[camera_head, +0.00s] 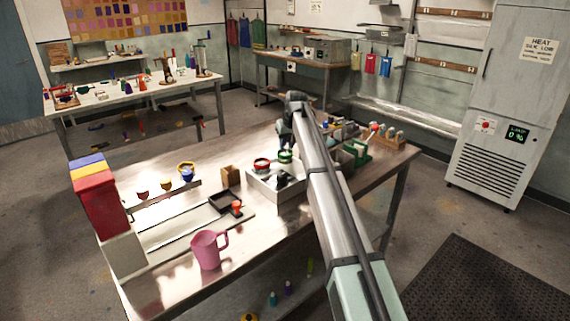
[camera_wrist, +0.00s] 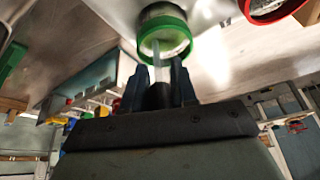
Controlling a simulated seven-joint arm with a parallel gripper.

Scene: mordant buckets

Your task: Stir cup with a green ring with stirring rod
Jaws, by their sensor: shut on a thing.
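The cup with a green ring (camera_wrist: 164,30) is at the top middle of the wrist view. In the head view the green-ringed cup (camera_head: 286,157) shows just left of my arm, near the white box. My gripper (camera_wrist: 163,80) is shut on the stirring rod (camera_wrist: 157,66), whose pale shaft points to the cup. The rod overlaps the green rim and its end appears inside the opening, but the depth is hard to judge. In the head view my arm hides most of the gripper and the rod.
A red-ringed cup (camera_head: 261,164) stands left of the green one, close to it; both are by a white box (camera_head: 272,193). A pink jug (camera_head: 207,250), a dark tray (camera_head: 224,203) and a red-and-blue-topped stand (camera_head: 97,200) are at the left. A green rack (camera_head: 356,152) is at the right.

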